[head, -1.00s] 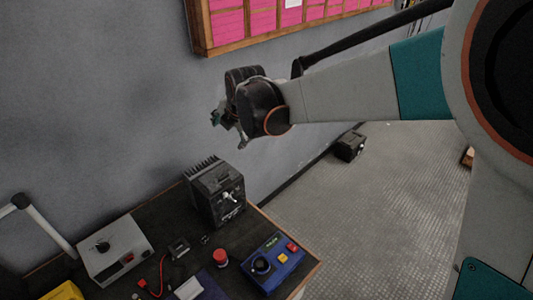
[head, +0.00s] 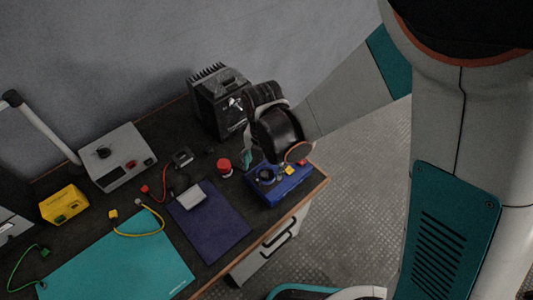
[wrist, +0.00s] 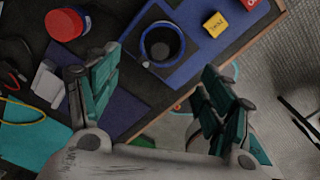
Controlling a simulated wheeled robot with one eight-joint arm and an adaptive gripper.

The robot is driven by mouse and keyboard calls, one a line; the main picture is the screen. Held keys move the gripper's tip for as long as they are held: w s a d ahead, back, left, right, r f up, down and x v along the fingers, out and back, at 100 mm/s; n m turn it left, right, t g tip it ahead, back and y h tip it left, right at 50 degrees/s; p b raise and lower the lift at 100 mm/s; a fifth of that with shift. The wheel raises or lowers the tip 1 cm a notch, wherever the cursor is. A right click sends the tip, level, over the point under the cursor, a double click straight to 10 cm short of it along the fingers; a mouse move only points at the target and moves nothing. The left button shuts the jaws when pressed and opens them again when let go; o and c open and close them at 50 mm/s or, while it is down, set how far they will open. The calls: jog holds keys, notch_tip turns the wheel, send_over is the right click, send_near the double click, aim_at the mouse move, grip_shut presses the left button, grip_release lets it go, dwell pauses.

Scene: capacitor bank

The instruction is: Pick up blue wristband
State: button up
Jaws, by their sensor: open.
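A dark, blue-tinged ring (wrist: 162,44) with a hollow-looking middle sits on the blue box (wrist: 190,62) in the wrist view, and appears to be the blue wristband. In the head view the ring (head: 265,175) shows small on the blue box, just below my gripper. My gripper (wrist: 160,72) is open and empty, its teal fingers spread wide. The ring lies ahead of the fingers, between their lines, with no visible contact. In the head view my gripper (head: 247,157) hangs over the box's back left, hiding part of it.
A red knob (head: 224,167) stands left of the box, near a purple mat (head: 215,225) with a white block (head: 191,195). A black finned unit (head: 215,105) stands behind. The bench's right edge is close to the box.

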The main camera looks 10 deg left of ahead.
aim_at(264, 176)
jog(key=shift+f+b, duration=1.55)
jog(key=shift+f, duration=1.55)
jog(key=shift+r, duration=0.1)
jog(key=c, duration=0.9)
jog(key=shift+c, duration=0.3)
